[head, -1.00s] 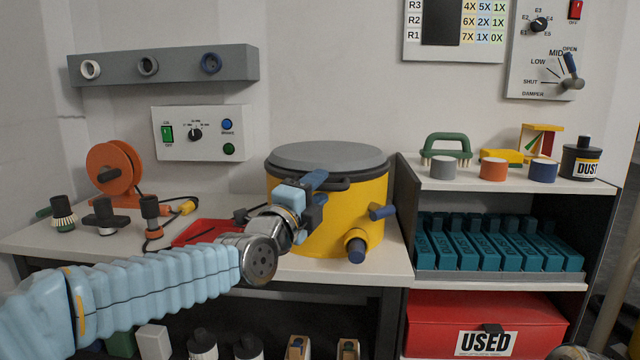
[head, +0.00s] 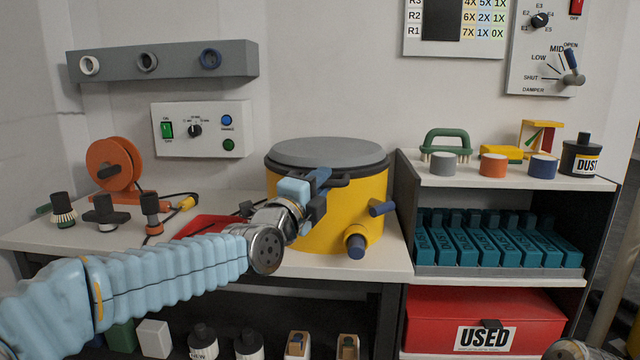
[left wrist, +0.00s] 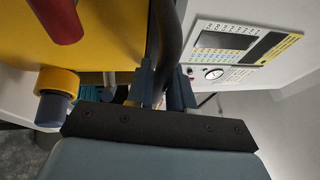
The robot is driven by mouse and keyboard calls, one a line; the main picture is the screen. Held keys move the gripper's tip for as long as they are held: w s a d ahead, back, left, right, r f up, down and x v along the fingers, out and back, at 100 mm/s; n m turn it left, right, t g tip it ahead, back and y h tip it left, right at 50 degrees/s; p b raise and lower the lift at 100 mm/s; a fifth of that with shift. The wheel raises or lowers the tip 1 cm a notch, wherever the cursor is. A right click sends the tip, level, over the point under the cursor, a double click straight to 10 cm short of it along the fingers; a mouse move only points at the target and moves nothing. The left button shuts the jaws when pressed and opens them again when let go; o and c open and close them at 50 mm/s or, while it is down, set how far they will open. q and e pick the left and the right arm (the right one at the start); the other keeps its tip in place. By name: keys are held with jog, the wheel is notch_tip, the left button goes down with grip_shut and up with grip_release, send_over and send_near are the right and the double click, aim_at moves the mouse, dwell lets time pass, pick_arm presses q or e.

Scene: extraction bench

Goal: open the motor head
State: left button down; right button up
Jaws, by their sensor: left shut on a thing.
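The motor head is a flat grey lid (head: 325,152) with a dark rim, lying level on a yellow drum (head: 342,215) on the bench. A dark bar (head: 342,181) sticks out from the front of the lid. My left gripper (head: 316,188) is at the bar's left part, in front of the drum. In the left wrist view, my left gripper's fingers (left wrist: 165,88) are closed around the dark bar (left wrist: 168,40), with the yellow drum wall (left wrist: 100,35) beside it. The fingers hide part of the bar. My right gripper is not in view.
Two blue-ended fittings, a side one (head: 381,208) and a lower one (head: 356,246), jut from the drum. A red tray (head: 205,226) lies behind my left arm. An orange reel (head: 112,165) stands left. A shelf unit (head: 405,200) borders the bench on the right.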

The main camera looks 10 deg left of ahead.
pick_arm(q)
jog(key=shift+r+p, duration=0.4)
jog(key=shift+r, duration=0.1)
jog(key=w+r+p, duration=0.3)
jog(key=r+p, duration=0.2)
jog(key=r, duration=0.4)
jog(key=w+r+p, duration=0.4)
jog(key=r+p, duration=0.2)
jog(key=r, duration=0.4)
jog(key=shift+r, duration=0.3)
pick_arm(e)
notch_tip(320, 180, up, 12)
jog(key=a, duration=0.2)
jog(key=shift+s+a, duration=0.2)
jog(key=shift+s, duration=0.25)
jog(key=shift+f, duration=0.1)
